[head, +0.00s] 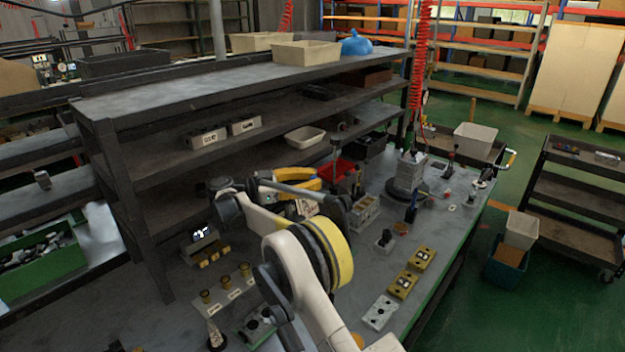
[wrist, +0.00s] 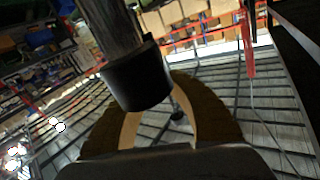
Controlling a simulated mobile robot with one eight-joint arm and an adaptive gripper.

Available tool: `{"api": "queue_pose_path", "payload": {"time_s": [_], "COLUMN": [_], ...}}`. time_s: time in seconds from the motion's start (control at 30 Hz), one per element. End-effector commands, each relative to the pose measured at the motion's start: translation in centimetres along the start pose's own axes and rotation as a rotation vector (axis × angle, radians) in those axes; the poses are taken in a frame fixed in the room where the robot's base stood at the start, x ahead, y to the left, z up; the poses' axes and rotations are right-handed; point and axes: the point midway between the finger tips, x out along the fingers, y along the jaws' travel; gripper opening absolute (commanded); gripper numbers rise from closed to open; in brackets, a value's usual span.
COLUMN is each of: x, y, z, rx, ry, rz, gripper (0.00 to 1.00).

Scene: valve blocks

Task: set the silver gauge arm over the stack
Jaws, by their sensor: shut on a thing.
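In the wrist view my gripper (wrist: 160,125) has its brown curved fingers around a silver-grey shaft (wrist: 112,28) with a black collar (wrist: 140,80). The shaft comes down from the top left, tilted. It looks like part of the silver gauge arm, but I cannot see the whole of it. A stack of grey blocks (head: 410,172) stands on a dark round base (head: 404,193) at the right part of the bench. A small upright stand (head: 451,168) is right of it.
Yellow blocks (head: 402,284) and a pale block (head: 380,313) lie near the bench's right edge. Grey shelving (head: 190,150) rises behind my arm on the left. A red coiled hose (head: 420,60) hangs above the bench.

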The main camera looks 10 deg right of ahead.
Motion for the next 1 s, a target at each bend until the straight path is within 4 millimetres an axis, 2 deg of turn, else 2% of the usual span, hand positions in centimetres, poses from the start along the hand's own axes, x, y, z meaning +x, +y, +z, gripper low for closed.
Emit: {"api": "queue_pose_path", "payload": {"time_s": [0.33, 0.37, 0.4, 0.43, 0.77, 0.87, 1.0], "x": [-0.1, -0.1, -0.1, -0.1, -0.2, -1.2, -4.0], "y": [0.1, 0.1, 0.1, 0.1, 0.1, 0.0, 0.0], "z": [0.0, 0.0, 0.0, 0.0, 0.0, 0.1, 0.1], "rx": [0.0, 0.0, 0.0, 0.0, 0.0, 0.0, 0.0], "ry": [0.0, 0.0, 0.0, 0.0, 0.0, -0.001, -0.001], "rz": [0.003, 0.003, 0.003, 0.003, 0.002, 0.0, -0.001], "gripper": [0.0, 0.25, 0.38, 0.43, 0.43, 0.43, 0.43]}}
